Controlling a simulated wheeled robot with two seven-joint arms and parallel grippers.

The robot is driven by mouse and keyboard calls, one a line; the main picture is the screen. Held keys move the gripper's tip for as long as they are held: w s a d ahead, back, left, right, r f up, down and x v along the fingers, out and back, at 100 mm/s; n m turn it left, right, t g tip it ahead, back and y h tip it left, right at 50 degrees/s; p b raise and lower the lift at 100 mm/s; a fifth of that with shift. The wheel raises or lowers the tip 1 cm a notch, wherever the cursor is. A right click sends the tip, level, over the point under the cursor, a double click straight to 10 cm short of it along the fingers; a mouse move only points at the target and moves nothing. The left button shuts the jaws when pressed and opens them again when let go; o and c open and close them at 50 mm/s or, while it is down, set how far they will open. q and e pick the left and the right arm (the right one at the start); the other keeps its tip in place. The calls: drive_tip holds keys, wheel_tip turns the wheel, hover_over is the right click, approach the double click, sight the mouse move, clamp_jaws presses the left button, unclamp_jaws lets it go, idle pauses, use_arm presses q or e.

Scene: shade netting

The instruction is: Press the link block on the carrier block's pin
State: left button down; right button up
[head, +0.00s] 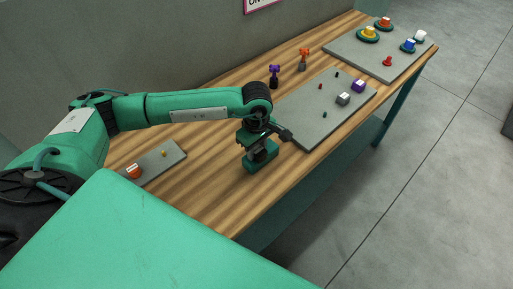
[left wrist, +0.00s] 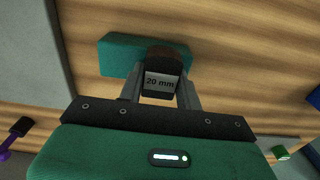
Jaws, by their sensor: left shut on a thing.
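My left gripper (head: 258,148) hangs over the wooden bench, pointing down. It also shows in the left wrist view (left wrist: 162,95), shut on a dark block (left wrist: 161,82) with a grey "20 mm" label and a brownish far end. A teal-green block (left wrist: 118,56) lies on the bench just beyond the held block, and shows under the gripper in the head view (head: 263,164). I cannot tell whether the two blocks touch. No pin shows on the green block; the held block and fingers hide part of it. My right gripper is not in view.
A grey board (head: 310,125) to the right carries a grey block (head: 343,99), a purple block (head: 358,86) and small pegs. Purple (head: 274,75) and orange (head: 304,58) pieces stand behind. A farther board (head: 345,50) holds coloured knobs. A small grey plate (head: 165,165) lies left.

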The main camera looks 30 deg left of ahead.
sight(256, 148)
use_arm(q)
drive_tip(key=shift+f, duration=0.3)
drive_tip(key=c, duration=0.9)
unclamp_jaws()
wheel_tip(256, 148, up, 14)
drive_tip(key=b, duration=0.3)
drive_tip(key=shift+b, duration=0.3)
